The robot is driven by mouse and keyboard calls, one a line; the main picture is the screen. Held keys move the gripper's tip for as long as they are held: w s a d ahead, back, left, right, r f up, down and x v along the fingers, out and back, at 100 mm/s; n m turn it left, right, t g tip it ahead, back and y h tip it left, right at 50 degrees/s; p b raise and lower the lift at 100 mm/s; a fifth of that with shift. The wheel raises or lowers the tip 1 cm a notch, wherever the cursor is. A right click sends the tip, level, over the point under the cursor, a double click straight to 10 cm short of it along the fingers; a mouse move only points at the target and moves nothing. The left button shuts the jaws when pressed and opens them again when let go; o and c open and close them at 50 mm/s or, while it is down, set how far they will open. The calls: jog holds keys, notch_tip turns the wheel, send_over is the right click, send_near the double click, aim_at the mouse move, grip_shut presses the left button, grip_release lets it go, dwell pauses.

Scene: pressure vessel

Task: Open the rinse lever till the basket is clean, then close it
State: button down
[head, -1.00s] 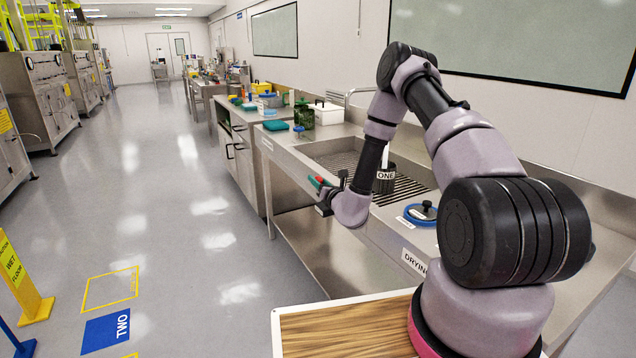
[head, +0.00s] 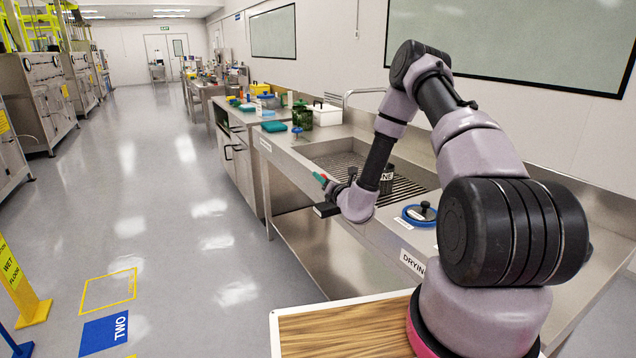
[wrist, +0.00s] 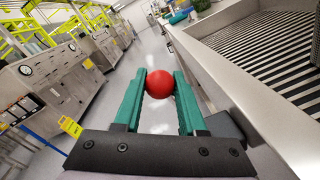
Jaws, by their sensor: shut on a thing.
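The rinse lever's red ball knob (wrist: 159,83) sits between the green fingertips of my gripper (wrist: 160,95) in the wrist view. My gripper is shut on it. In the head view my gripper (head: 322,179) is at the front edge of the sink (head: 292,170); the lever's shaft is hidden. The dark basket marked ONE (head: 387,179) stands on the sink's slatted grate, partly hidden behind my arm. No white stream shows above it now. Whether the basket is clean is too small to tell.
A blue ring-shaped item with a black knob (head: 420,213) lies on the counter right of the basket, by the DRYING label (head: 413,263). Green and white containers (head: 326,113) stand behind the sink.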

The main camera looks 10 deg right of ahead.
jog(key=shift+w+d+f+m, duration=0.2)
jog(key=shift+w+d+m, duration=0.15)
jog(key=shift+d+m, duration=0.8)
jog(key=shift+w+d+f+m, duration=0.15)
jog(key=shift+w+d+m, duration=0.2)
jog(key=shift+d+m, duration=0.75)
jog(key=shift+w+d+f+m, duration=0.2)
jog(key=shift+w+d+m, duration=0.15)
jog(key=shift+d+m, duration=0.75)
jog(key=shift+d+n, duration=0.3)
jog(key=shift+n, duration=0.05)
jog(key=shift+c, duration=2.4)
grip_release()
jog(key=shift+f, duration=0.1)
jog(key=v, duration=1)
jog(key=shift+s+d+r, duration=0.15)
jog(key=shift+s+r, duration=0.1)
jog(key=shift+s, duration=0.05)
